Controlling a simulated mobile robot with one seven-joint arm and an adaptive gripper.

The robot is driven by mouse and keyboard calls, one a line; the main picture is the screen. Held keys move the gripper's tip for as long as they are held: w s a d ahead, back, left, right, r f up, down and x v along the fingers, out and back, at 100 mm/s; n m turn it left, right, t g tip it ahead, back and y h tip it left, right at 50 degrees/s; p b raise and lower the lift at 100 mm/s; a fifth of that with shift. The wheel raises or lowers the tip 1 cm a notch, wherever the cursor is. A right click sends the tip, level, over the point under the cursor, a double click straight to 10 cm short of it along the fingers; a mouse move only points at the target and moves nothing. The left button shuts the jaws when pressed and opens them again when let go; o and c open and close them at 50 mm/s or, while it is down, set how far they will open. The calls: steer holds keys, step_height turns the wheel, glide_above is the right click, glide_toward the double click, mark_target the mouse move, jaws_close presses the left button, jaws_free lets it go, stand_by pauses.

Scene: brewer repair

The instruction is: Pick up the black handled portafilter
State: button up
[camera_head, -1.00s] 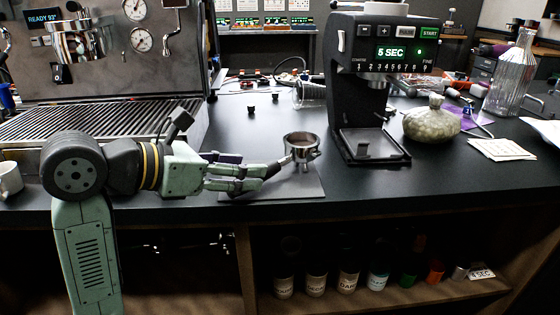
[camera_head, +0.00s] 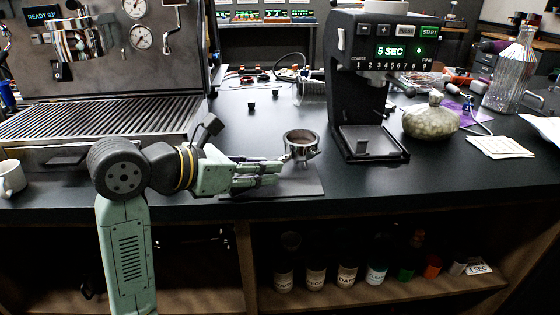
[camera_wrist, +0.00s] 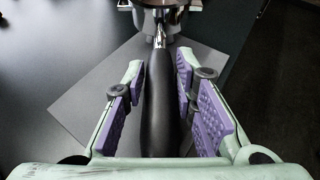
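The portafilter has a metal basket (camera_head: 300,146) that sits over a grey mat (camera_head: 305,184) on the black counter, left of the grinder. Its black handle (camera_wrist: 160,95) lies lengthwise between the two purple-padded fingers of my gripper (camera_wrist: 158,90) in the wrist view. A gap shows on the left of the handle, and the right finger is close to it. My gripper (camera_head: 282,172) is open around the handle; in the head view its fingers hide most of the handle.
The grinder (camera_head: 372,95) stands just right of the portafilter. The espresso machine (camera_head: 105,85) stands behind my arm. The counter's front edge runs just below my gripper.

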jaws_close()
steer(key=shift+r, duration=0.1)
stand_by(0.7)
step_height(320, 180, up, 18)
steer(key=b, duration=0.1)
stand_by(0.3)
jaws_free()
jaws_close()
stand_by(0.4)
